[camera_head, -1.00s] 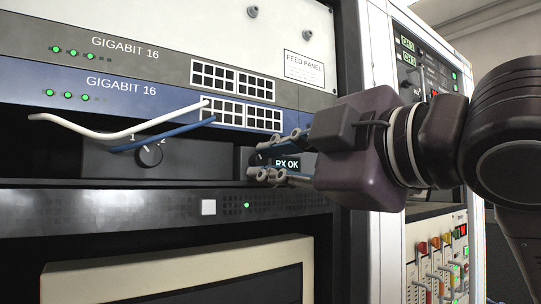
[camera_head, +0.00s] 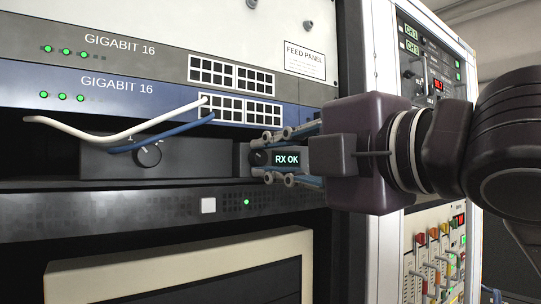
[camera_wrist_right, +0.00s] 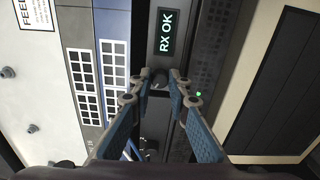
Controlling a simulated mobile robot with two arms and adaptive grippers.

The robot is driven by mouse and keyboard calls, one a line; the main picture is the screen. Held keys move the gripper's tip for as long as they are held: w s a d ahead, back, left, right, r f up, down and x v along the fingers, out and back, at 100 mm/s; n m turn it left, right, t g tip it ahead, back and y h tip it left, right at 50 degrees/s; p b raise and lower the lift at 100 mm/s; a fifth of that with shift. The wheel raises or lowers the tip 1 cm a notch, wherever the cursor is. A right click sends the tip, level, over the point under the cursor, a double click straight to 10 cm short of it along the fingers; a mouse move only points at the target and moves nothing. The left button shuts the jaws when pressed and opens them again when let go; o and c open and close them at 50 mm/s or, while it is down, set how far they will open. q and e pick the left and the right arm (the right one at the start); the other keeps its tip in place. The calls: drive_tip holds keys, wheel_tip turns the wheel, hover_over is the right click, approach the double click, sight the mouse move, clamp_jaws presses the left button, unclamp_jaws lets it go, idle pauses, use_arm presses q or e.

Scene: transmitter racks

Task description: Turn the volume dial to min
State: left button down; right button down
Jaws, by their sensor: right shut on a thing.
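A small dark round dial (camera_head: 260,157) sits on a grey unit, just left of its lit "RX OK" display (camera_head: 287,159). No volume label is readable on it. My right gripper (camera_head: 270,157) reaches in from the right, its fingers above and below the display, and its tips are shut on this dial. In the right wrist view, the fingertips (camera_wrist_right: 158,82) stand on either side of the dark dial, below the "RX OK" display (camera_wrist_right: 167,33). The fingers partly hide the dial, and its pointer cannot be made out. My left gripper is not in view.
A second dial (camera_head: 149,154) is on a dark panel further left. White (camera_head: 85,133) and blue (camera_head: 160,136) cables hang in front of that panel from the blue switch (camera_head: 160,97). A beige monitor (camera_head: 180,260) stands below. A white rack cabinet (camera_head: 388,240) is at right.

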drive_tip(key=c, duration=1.8)
unclamp_jaws()
drive_tip(key=shift+s, duration=0.1)
drive_tip(key=v, duration=1.2)
